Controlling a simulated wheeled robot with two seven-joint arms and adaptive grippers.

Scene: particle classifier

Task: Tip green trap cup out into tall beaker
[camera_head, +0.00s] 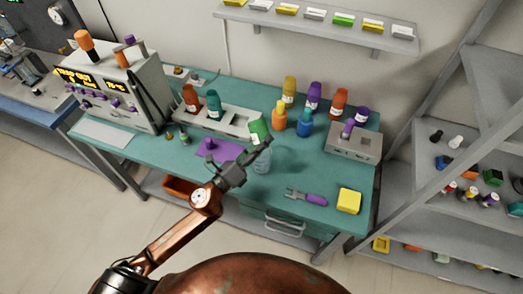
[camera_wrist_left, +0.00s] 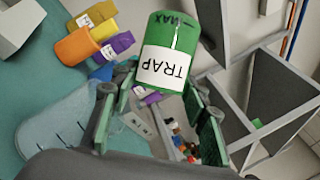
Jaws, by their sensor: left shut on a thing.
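The green trap cup (camera_head: 257,127) is held in my left gripper (camera_head: 262,146), above the teal bench and tilted in the head view. In the left wrist view the green cup (camera_wrist_left: 183,28) shows its white TRAP label upside down, between the fingers of the left gripper (camera_wrist_left: 158,108). The cup's contents cannot be seen. The clear tall beaker (camera_head: 262,162) stands on the bench just below the cup and gripper, partly hidden by them. The clear beaker (camera_wrist_left: 55,125) also shows at the left of the wrist view. My right gripper is not in view.
Orange (camera_head: 279,117) and blue (camera_head: 304,122) bottles stand close behind the cup, with more bottles behind. A grey block (camera_head: 354,143) is at right. A purple-handled tool (camera_head: 308,197) and yellow sponge (camera_head: 349,200) lie near the front edge. A purple mat (camera_head: 225,151) is at left.

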